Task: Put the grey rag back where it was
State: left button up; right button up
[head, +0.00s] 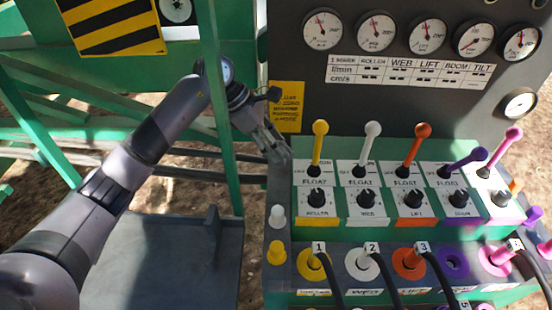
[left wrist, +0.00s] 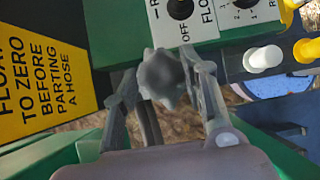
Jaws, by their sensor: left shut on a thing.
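The grey rag (left wrist: 160,78) shows in the left wrist view as a small crumpled grey lump between the fingers of my left gripper (left wrist: 175,70). The gripper is shut on it. In the head view my left gripper (head: 276,148) is at the left end of the lever console, close to the yellow lever's panel and below the yellow notice. I cannot make out the rag clearly in the head view. My right gripper is not in view.
The console (head: 345,235) carries several coloured levers, knobs and hose couplings. A yellow notice (head: 286,107) is on the grey gauge board behind. A green post (head: 216,100) crosses in front of my left arm. A dark flat platform (head: 160,270) lies left of the console.

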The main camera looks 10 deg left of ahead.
pick_arm(q)
notch_tip(320, 180, down, 6)
jog(key=shift+f+p, duration=0.25)
jog(key=shift+p, duration=0.25)
jog(key=shift+f, duration=0.2)
jog(key=o, duration=1.1)
jog(key=shift+r, duration=0.1)
